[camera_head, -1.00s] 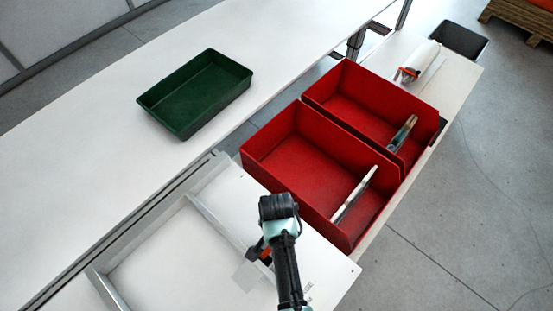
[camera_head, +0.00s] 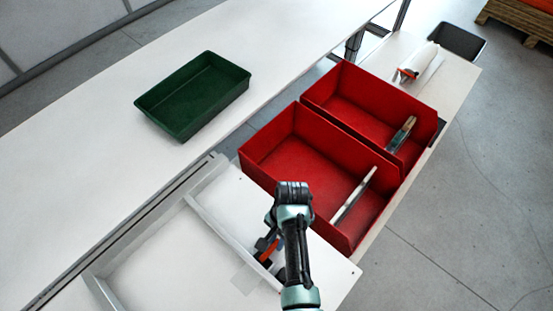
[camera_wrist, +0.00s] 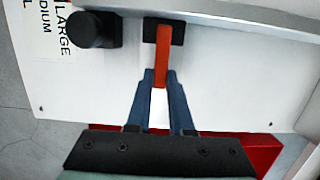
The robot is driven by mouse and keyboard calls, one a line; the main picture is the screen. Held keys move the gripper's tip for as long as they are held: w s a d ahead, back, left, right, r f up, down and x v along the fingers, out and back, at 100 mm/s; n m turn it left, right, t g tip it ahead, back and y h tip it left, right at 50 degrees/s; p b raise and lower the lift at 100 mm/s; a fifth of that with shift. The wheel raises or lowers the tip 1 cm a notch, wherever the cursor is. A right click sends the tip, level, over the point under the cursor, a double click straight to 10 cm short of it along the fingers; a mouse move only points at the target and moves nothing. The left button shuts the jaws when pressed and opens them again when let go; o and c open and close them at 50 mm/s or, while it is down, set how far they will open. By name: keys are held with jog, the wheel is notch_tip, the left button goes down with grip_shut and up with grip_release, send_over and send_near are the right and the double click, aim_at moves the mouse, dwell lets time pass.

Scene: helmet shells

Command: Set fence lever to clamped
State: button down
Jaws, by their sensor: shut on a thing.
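The fence lever (camera_wrist: 163,48) is an orange bar on a black mount in the wrist view, pointing from the metal fence (camera_wrist: 225,22) towards my gripper. My gripper (camera_wrist: 161,78) is shut on the lever, with a dark blue finger on each side and a white part showing between them. In the head view the orange lever (camera_head: 268,251) shows beside the fence bar (camera_head: 222,226), partly behind my arm. My fingers are mostly hidden there. I cannot tell if the lever is at its clamped end.
A black knob (camera_wrist: 92,30) stands left of the lever, near printed size words. Two red bins (camera_head: 300,150) holding tools stand just beyond the white board (camera_head: 235,200). A green tray (camera_head: 195,95) sits on the white table (camera_head: 90,125).

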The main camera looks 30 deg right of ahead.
jog(key=c, duration=0.8)
grip_release()
notch_tip(320, 180, up, 13)
jog(key=d, duration=0.2)
jog(key=shift+w+d, duration=0.2)
jog(key=shift+w, duration=0.2)
jog(key=shift+f, duration=0.15)
